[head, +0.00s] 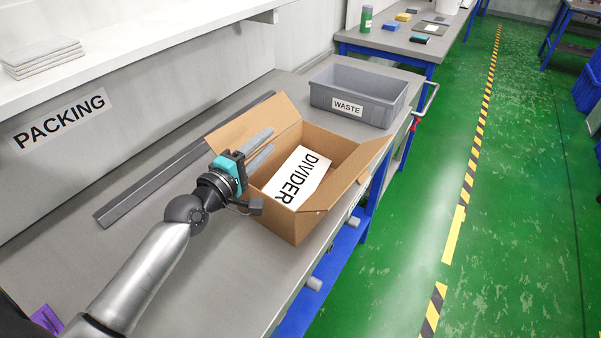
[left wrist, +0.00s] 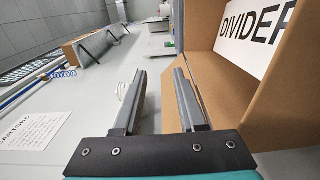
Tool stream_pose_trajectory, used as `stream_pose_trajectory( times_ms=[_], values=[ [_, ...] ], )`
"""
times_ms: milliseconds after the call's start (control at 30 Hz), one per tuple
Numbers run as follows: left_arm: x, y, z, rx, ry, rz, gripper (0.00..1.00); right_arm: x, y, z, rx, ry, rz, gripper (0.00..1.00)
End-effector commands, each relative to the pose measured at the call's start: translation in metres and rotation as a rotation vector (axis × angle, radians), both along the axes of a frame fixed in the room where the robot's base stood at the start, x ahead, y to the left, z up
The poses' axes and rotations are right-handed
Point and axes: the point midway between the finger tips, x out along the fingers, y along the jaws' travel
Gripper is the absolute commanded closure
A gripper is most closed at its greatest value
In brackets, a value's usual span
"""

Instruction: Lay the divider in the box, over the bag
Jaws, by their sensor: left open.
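The white divider (head: 299,174), with DIVIDER printed in black, is inside the open brown cardboard box (head: 318,222). I cannot tell whether it lies fully flat. No bag shows; anything under the divider is hidden. My left gripper (head: 270,144) is open and empty at the box's left side, its grey fingers apart from each other and clear of the divider. In the left wrist view, the open fingers (left wrist: 160,74) hold nothing, and the divider (left wrist: 258,35) shows inside the box (left wrist: 225,88) to their right. My right gripper is out of view.
A grey WASTE bin (head: 380,108) stands behind the box on the grey bench (head: 215,270). A long grey bar (head: 165,172) lies left of the box. A shelf (head: 120,40) overhangs the bench at the back left. The box flaps stand spread outward.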

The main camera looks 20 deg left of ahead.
Motion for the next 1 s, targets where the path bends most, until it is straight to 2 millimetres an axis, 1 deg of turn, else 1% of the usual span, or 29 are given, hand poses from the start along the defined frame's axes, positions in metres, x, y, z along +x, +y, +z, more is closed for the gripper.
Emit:
stream_pose_trajectory(
  times_ms=[33, 200, 600, 800, 1000],
  values=[
    [-0.009, 0.001, -0.001, 0.001, 0.003, 0.0, 0.59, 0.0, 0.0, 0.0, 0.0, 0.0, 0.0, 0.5],
    [-0.033, 0.004, -0.001, 0.001, 0.003, 0.0, 0.59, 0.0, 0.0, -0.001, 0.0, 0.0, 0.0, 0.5],
    [-0.085, 0.009, -0.001, 0.001, 0.002, -0.001, 0.59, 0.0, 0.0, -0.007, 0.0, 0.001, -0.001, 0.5],
    [-0.107, 0.012, -0.001, 0.0, 0.002, -0.001, 0.59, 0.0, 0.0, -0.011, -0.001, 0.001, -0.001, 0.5],
    [-0.121, 0.014, 0.0, 0.001, 0.0, 0.0, 0.59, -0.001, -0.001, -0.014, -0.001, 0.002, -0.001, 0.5]
  ],
)
